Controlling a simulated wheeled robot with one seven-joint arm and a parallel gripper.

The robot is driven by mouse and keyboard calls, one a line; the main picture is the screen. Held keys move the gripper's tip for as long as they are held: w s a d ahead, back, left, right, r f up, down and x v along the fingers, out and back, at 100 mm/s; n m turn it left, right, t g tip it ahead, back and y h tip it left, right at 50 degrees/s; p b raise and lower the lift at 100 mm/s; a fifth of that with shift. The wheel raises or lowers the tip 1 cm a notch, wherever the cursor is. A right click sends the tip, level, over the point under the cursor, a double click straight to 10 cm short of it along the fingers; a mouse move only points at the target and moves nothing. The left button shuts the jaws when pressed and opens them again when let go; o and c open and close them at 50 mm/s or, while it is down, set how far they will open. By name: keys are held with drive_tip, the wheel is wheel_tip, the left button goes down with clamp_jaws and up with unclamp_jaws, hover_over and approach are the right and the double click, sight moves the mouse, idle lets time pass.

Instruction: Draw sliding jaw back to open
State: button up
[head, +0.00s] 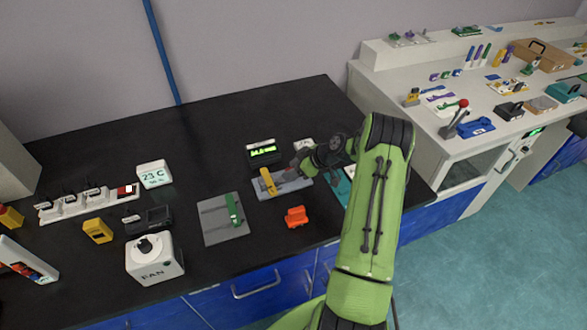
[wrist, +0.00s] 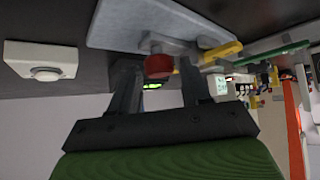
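A grey base (head: 284,190) with a yellow upright piece (head: 267,182) sits on the black bench, beside my gripper (head: 299,168). In the wrist view, which looks inverted, the grey base (wrist: 125,22) carries a grey block (wrist: 180,47) with a red knob (wrist: 158,66) and the yellow piece (wrist: 222,50). My gripper (wrist: 157,73) is open there. Its two dark fingers stand either side of the red knob, with visible gaps. Which part is the sliding jaw is not certain. In the head view my gripper and arm hide the right end of the base.
A grey plate (head: 213,232) with a green piece (head: 233,207) lies left. An orange object (head: 296,216) sits in front, a green-lit display (head: 263,152) behind. A white device with a round button (wrist: 40,62) is near in the wrist view. The bench's back left is clear.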

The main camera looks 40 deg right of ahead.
clamp_jaws()
drive_tip(key=shift+d, duration=0.1)
drive_tip(key=d+b, duration=0.2)
drive_tip(key=d, duration=0.1)
drive_tip(key=shift+s, duration=0.4)
drive_tip(key=shift+o, duration=1.5)
unclamp_jaws()
